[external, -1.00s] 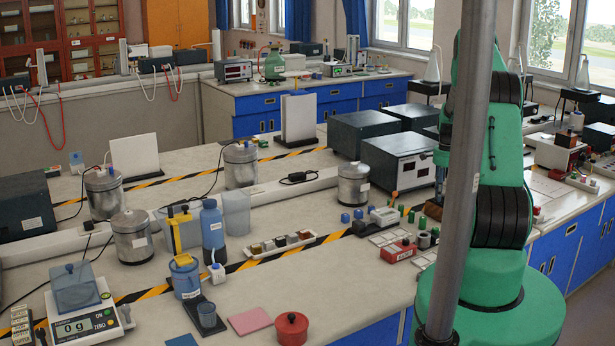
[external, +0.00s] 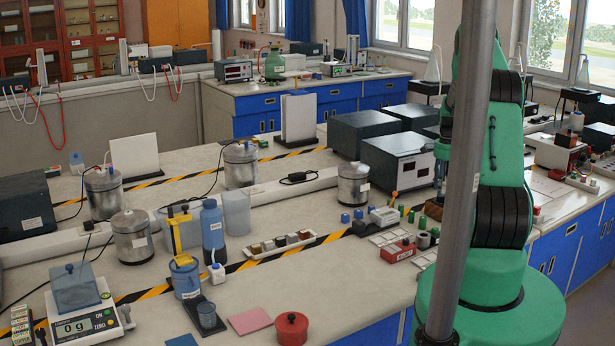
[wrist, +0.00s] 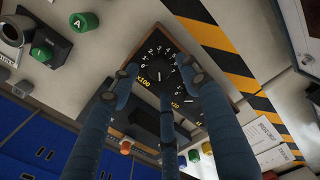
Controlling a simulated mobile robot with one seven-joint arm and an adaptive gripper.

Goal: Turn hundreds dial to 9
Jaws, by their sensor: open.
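In the wrist view, a black dial panel (wrist: 178,48) with a wooden edge shows a ring of white numbers. A yellow X100 label sits beside the upper dial, the hundreds dial (wrist: 160,68); its pointer reading is too small to tell. An X10 label shows lower right, mostly behind the fingers. My gripper (wrist: 156,72) has its blue-grey fingers spread apart, their tips around the hundreds dial in the picture; whether they touch it I cannot tell. In the external view, my gripper and the dial panel are mostly hidden behind my arm and the grey pole.
A yellow-and-black striped tape (wrist: 215,45) runs beside the panel. A green knob marked A (wrist: 84,22) and another green knob lie at upper left. Coloured knobs (wrist: 194,155) and white-labelled boxes (wrist: 268,135) sit lower right. A white-fronted instrument (external: 395,165) stands on the bench.

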